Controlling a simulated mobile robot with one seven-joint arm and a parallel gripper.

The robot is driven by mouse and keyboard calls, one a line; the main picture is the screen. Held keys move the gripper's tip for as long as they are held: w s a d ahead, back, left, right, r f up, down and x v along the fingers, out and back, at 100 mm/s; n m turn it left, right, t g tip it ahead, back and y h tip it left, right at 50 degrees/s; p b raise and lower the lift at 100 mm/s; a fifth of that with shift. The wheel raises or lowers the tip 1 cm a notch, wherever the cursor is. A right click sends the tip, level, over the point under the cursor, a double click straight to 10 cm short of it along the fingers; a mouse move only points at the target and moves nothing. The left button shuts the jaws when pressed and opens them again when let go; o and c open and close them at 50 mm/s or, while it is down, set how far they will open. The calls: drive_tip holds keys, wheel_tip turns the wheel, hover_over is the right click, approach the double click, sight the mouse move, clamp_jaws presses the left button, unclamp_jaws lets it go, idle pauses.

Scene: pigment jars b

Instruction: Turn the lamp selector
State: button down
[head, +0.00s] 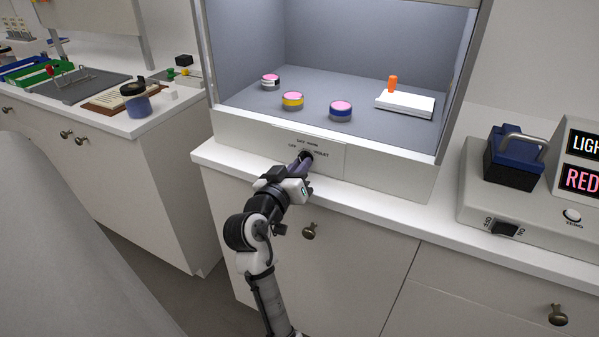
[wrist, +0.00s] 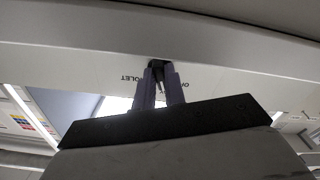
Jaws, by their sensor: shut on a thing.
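The lamp selector (head: 307,155) is a small dark knob on the white front panel of the light booth (head: 330,158), with small lettering around it that is only partly readable. In the wrist view the selector (wrist: 157,64) shows as a dark piece between my fingertips, with part of a label, "OLET", to its left. My gripper (head: 302,162) reaches the panel from the front, and its fingers are shut on the selector. In the wrist view my gripper (wrist: 159,76) hides much of the panel. Which setting the selector points to cannot be told.
Inside the booth stand a pink-topped jar (head: 270,82), a yellow-banded jar (head: 292,101), a blue-banded jar (head: 340,111) and a white block (head: 405,103) with an orange peg (head: 393,83). A device with a dark blue handled block (head: 513,160) stands at right.

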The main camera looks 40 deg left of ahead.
idle(0.4)
drive_tip(key=c, duration=1.5)
unclamp_jaws()
drive_tip(key=shift+o, duration=0.2)
drive_tip(key=b+v, duration=0.2)
drive_tip(key=v, duration=1.1)
drive_tip(key=shift+s+b, duration=0.3)
drive_tip(key=shift+s, duration=0.1)
